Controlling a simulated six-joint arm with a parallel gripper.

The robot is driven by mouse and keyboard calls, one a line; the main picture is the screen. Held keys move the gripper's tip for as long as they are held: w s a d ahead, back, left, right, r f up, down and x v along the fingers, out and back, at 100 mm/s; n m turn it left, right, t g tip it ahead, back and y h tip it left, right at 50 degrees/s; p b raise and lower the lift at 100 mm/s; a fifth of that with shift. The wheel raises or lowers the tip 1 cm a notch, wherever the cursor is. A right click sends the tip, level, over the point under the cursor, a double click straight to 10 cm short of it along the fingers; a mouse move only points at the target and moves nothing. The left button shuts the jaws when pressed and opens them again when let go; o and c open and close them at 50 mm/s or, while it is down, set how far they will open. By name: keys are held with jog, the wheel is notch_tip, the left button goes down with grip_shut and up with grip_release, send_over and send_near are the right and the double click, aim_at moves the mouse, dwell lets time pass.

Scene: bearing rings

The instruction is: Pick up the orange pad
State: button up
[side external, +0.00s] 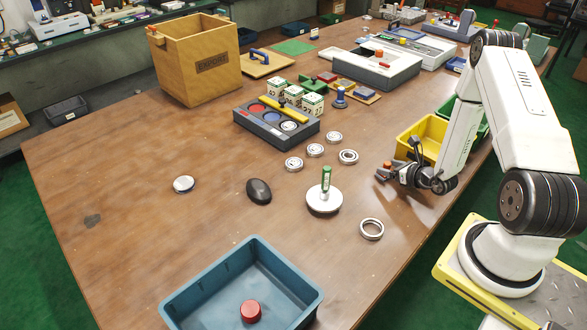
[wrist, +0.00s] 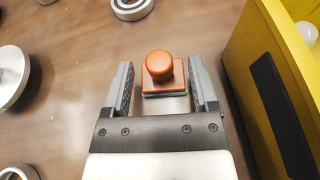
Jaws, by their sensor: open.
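The orange pad (wrist: 151,82) is a small square block with a round orange knob on top and a teal layer beneath. In the wrist view it stands between the tips of my gripper (wrist: 161,83), which is open with a finger on each side. A gap shows on both sides of the pad. In the side view my gripper (side external: 384,172) is low over the table, left of my arm. The pad (side external: 387,164) shows there only as a small orange spot by the fingertips, partly hidden.
A yellow bin (wrist: 262,70) stands close to the right of my gripper; it also shows in the side view (side external: 405,140). Several bearing rings (side external: 348,156) lie to the left. A white round base with a green post (side external: 325,200) and a blue-grey bin (side external: 195,292) stand further off.

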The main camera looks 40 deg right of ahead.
jog(key=shift+x, duration=1.75)
grip_shut()
